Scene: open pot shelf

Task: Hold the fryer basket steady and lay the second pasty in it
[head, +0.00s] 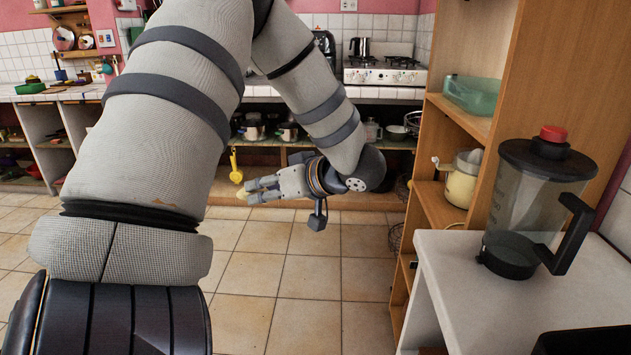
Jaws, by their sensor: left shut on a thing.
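My left gripper (262,190) is in front of the low shelf at the back, above the tiled floor, with its fingers pointing left. It is shut on a small yellowish thing (242,194) at its fingertips. That thing is mostly hidden by the fingers, and I cannot tell whether it is a pasty. I cannot make out the fryer basket for sure. A dark wire thing (395,238) shows partly beside the wooden shelf, too hidden to name. My right gripper is not in view.
A wooden shelf unit (470,120) stands at the right, holding a green glass dish (470,93) and a cream pot (462,180). A blender jug (532,200) stands on the white table (450,270). A yellow ladle (236,168) hangs at the back. The floor between is clear.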

